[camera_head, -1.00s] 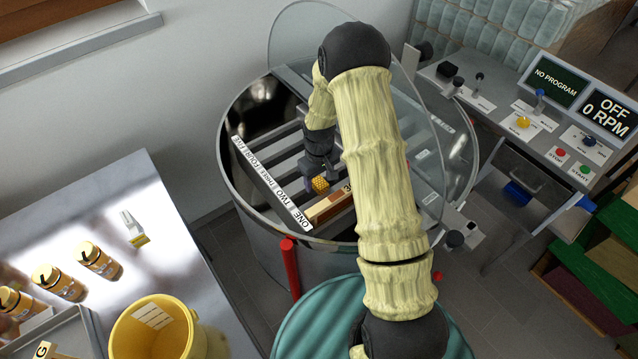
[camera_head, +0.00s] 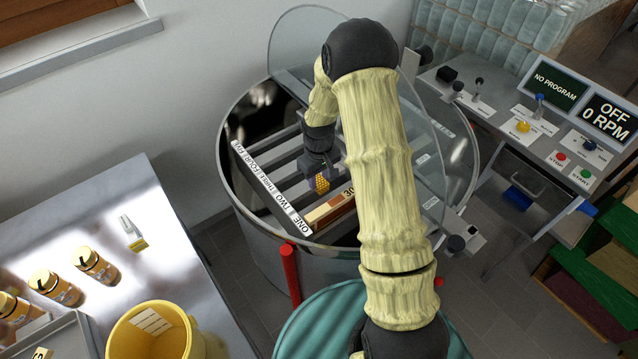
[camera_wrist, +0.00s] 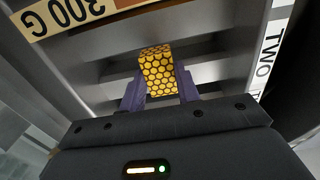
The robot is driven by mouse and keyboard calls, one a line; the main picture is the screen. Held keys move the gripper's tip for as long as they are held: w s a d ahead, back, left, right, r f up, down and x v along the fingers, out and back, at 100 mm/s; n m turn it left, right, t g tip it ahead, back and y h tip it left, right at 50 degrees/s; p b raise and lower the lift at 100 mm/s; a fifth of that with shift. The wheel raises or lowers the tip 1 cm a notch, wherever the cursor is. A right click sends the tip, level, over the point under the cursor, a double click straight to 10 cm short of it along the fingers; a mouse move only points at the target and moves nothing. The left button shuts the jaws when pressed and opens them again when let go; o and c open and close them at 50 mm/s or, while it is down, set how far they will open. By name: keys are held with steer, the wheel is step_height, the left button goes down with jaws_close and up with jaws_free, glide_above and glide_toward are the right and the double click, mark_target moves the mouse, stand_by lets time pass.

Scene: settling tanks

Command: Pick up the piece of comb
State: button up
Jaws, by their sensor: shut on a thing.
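The piece of comb (camera_head: 321,184) is a small yellow block with a dark honeycomb pattern. My gripper (camera_head: 319,178) is shut on it inside the round steel drum (camera_head: 232,190), over the slotted rack. In the wrist view the comb (camera_wrist: 158,72) sits between the two purple fingers of my gripper (camera_wrist: 160,90), one on each side. Grey bars show behind it; I cannot tell how far it is from them.
A wooden frame marked 30 (camera_head: 330,209) lies in the drum just below the comb. A label strip (camera_head: 270,189) runs along the rack. A clear lid (camera_head: 300,45) stands open behind my arm. A yellow bucket (camera_head: 115,345) and jars (camera_head: 97,264) are at lower left.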

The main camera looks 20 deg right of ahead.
mark_target(319, 180)
step_height(319, 180, up, 8)
steer(key=shift+f+b, duration=0.25)
steer(key=shift+b, duration=0.35)
